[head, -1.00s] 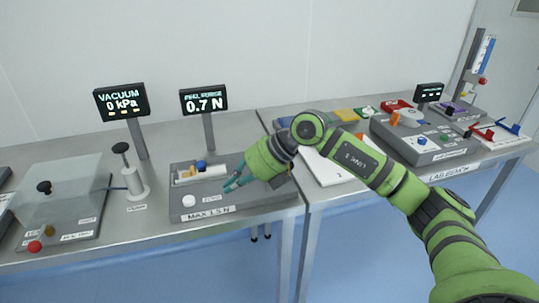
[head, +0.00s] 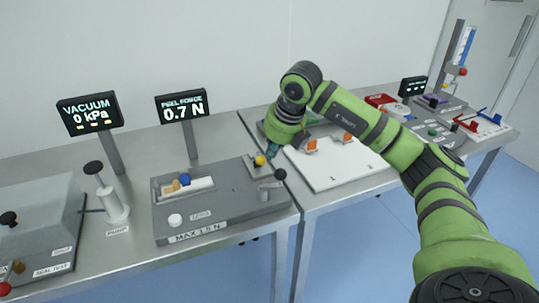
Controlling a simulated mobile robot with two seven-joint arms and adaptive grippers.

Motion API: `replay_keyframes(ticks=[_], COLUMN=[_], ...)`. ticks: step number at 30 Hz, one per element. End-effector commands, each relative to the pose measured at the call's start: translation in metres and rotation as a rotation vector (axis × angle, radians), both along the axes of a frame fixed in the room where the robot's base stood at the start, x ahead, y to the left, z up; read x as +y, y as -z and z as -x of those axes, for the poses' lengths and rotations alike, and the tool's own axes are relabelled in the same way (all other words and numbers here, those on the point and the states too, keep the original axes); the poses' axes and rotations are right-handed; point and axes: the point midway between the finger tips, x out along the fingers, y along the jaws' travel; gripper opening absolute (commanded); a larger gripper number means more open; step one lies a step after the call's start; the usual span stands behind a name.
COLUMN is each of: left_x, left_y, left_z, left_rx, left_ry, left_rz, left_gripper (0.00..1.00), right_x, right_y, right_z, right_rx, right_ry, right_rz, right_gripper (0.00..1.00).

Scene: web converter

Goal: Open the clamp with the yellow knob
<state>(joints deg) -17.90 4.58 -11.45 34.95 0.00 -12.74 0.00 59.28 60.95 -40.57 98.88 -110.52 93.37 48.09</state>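A yellow knob (head: 260,160) stands on a small grey plate at the back right of the grey peel tester (head: 215,217). Beside it a black-knobbed lever or post rises at the tester's right end. My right gripper (head: 277,150), with teal fingers, points down just right of and behind the yellow knob. It appears close to the knob, but I cannot tell whether it touches. Its fingers are small and partly hidden by its own green body, so their opening is unclear. My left gripper is out of view.
A white board (head: 335,168) with orange clips lies right of the tester. A white button (head: 175,220), a sample tray with blue and orange knobs, and a pump (head: 110,200) are to the left. The peel force screen (head: 183,106) reads 0.7 N.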

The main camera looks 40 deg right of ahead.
Motion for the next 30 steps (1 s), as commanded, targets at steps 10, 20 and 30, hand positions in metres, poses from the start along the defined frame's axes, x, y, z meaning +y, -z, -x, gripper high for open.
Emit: replay_keyframes(ticks=[10,20,30], left_x=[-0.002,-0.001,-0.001], left_y=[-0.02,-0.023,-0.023], left_z=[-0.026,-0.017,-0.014], left_rx=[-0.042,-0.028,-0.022], left_ry=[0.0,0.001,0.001], left_rz=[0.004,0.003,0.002], left_gripper=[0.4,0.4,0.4], right_x=[0.003,0.003,0.003], right_y=[0.057,0.078,0.076], right_z=[-0.022,-0.03,-0.03], right_rx=[0.005,0.001,0.003], right_ry=[-0.002,-0.001,-0.002], right_rz=[-0.001,-0.001,-0.002], right_gripper=[0.0,0.0,0.0])
